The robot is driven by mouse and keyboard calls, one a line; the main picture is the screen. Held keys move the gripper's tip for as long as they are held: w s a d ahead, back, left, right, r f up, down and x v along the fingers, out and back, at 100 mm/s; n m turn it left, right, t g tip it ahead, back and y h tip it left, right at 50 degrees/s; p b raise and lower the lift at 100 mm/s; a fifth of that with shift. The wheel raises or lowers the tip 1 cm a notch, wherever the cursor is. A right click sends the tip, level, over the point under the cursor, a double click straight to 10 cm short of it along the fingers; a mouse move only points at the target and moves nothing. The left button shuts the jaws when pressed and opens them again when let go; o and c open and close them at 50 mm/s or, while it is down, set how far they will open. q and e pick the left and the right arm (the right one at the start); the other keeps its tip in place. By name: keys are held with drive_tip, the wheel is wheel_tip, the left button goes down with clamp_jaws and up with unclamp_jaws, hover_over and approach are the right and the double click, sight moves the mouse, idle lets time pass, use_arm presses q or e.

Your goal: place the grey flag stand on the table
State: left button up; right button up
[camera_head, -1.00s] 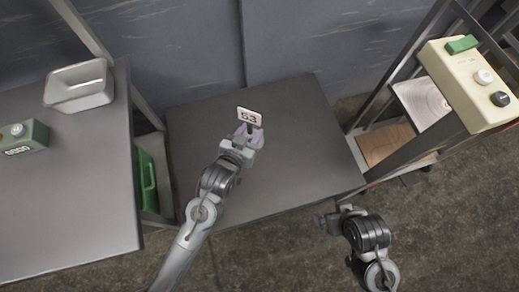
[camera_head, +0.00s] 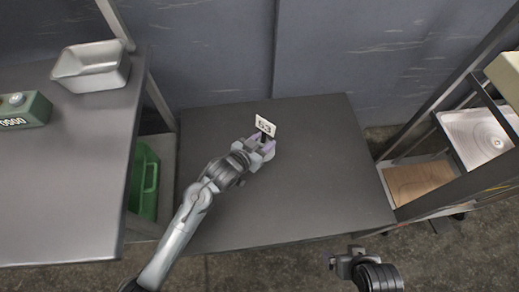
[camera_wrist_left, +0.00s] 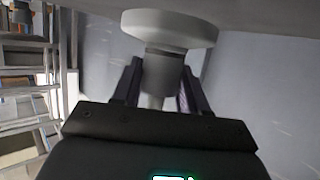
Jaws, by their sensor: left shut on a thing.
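In the left wrist view, the stand's round pale grey disc and neck (camera_wrist_left: 168,32) show between the two fingers. I cannot tell from the pictures whether the stand touches the table. My right gripper (camera_head: 331,262) is in front of the table's front edge; whether its jaws are open is unclear.
A side table on the left (camera_head: 70,190) bears a metal pan (camera_head: 92,72) and a green box with a dial (camera_head: 22,110). A green crate (camera_head: 145,180) is below, between the tables. A shelf rack (camera_head: 480,137) stands right. The table's middle and right are clear.

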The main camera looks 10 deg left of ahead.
use_arm(q)
drive_tip(key=shift+w+a+f+b, duration=0.3)
drive_tip(key=shift+w+a+f, duration=0.3)
drive_tip(key=shift+w+a, duration=0.1)
wheel_tip(320, 180, down, 4)
drive_tip(key=b, duration=0.3)
drive_tip(key=shift+f, duration=0.1)
drive_tip(key=o, duration=1.1)
drive_tip(key=shift+f, duration=0.1)
drive_tip(key=shift+o, duration=0.2)
